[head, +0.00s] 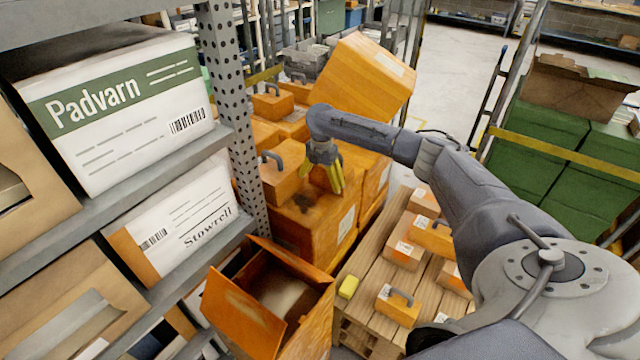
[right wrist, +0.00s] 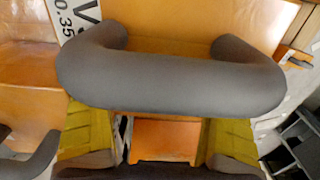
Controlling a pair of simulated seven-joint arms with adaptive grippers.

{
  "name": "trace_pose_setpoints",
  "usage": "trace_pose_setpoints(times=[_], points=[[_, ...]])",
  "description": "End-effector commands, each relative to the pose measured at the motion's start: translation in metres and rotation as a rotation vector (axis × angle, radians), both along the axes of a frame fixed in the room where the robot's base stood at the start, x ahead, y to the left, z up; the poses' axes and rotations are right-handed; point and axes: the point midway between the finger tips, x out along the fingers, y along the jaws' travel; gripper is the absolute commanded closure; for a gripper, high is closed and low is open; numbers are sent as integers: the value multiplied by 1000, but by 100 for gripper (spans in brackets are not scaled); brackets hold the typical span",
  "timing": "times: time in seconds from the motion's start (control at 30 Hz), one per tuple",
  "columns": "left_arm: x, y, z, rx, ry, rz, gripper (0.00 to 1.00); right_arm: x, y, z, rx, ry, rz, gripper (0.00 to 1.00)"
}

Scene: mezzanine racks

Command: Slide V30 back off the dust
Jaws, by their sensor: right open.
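In the right wrist view a grey handle (right wrist: 170,78) crosses close in front of the camera. Dark dust (head: 301,203) lies on the large box's top. A small handled orange box (head: 283,183) stands left of the gripper. My left gripper is not in view.
A grey rack post (head: 232,110) and shelves with cartons (head: 125,100) stand at left. An open orange carton (head: 245,305) is in front. A tilted orange carton (head: 360,80) rises behind. A pallet (head: 372,262) with several small orange boxes and a yellow block (head: 348,287) lies right.

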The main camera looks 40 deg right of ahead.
Motion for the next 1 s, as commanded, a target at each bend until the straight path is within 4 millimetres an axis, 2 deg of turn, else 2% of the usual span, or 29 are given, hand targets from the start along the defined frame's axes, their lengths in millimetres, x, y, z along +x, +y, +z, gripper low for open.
trace_pose_setpoints(times=[0.67,1.0], points=[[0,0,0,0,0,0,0,2,-5,0,0,0,-1,0],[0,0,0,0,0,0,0,-1,4,0,0,0,1,0]])
